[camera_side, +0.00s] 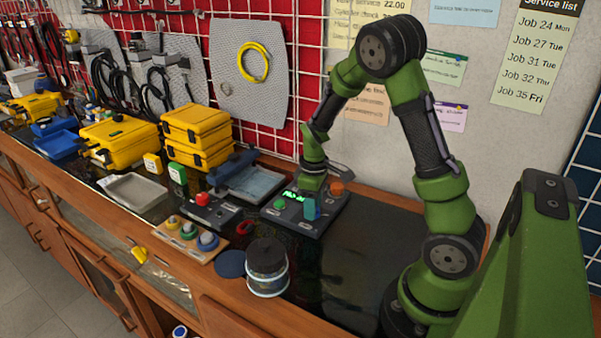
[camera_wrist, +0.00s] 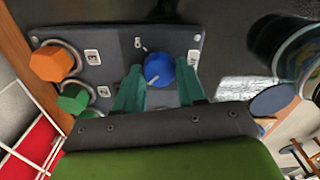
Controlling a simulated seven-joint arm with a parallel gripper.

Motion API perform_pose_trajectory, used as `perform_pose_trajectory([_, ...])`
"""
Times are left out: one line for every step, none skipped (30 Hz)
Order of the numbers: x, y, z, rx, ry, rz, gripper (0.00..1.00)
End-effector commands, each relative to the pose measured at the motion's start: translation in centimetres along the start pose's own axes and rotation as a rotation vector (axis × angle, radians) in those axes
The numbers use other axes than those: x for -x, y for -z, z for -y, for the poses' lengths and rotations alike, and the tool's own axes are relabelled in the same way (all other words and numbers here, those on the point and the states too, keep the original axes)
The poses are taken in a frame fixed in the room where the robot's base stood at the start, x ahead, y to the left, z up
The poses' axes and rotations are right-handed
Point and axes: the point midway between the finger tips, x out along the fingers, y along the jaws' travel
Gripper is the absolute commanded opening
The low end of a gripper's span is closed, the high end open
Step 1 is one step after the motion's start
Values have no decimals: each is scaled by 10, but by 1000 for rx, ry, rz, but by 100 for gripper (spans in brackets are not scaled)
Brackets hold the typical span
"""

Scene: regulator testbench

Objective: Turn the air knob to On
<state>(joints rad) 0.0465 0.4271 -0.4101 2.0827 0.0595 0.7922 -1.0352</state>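The control panel (camera_side: 290,222) lies on the bench below my gripper. In the wrist view it is a dark plate (camera_wrist: 118,44) with a round blue knob (camera_wrist: 158,69), an orange six-sided knob (camera_wrist: 54,62) and a green knob (camera_wrist: 75,99). The blue knob has a white pointer line, and a small "0" mark is beside it. I cannot read which knob is labelled air. My gripper (camera_wrist: 159,78) is open, with one teal finger on each side of the blue knob. Slim gaps seem to show between fingers and knob; contact is unclear.
A dark lidded container (camera_side: 267,268) and a blue disc (camera_side: 231,264) are at the panel's front. A box with a red button (camera_side: 203,199) and a wooden board (camera_side: 188,243) with several knobs are to the left. Yellow cases (camera_side: 197,127) stand farther left.

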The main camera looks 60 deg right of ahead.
Motion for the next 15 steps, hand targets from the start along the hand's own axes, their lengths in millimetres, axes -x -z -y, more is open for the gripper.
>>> perform_pose_trajectory([0,0,0,0,-1,0,27])
perform_pose_trajectory([0,0,0,0,-1,0,22])
perform_pose_trajectory([0,0,0,0,-1,0,16])
perform_pose_trajectory([0,0,0,0,-1,-1,12])
perform_pose_trajectory([0,0,0,0,-1,-1,9])
perform_pose_trajectory([0,0,0,0,-1,-1,9])
perform_pose_trajectory([0,0,0,-1,-1,-1,9])
perform_pose_trajectory([0,0,0,-3,-1,-1,9])
perform_pose_trajectory([0,0,0,-6,-1,-1,9])
perform_pose_trajectory([0,0,0,-10,-1,-1,9])
perform_pose_trajectory([0,0,0,-15,-1,-1,9])
perform_pose_trajectory([0,0,0,-23,-1,-1,9])
perform_pose_trajectory([0,0,0,-32,-1,-1,9])
perform_pose_trajectory([0,0,0,-43,-1,-1,9])
perform_pose_trajectory([0,0,0,-58,-1,-1,9])
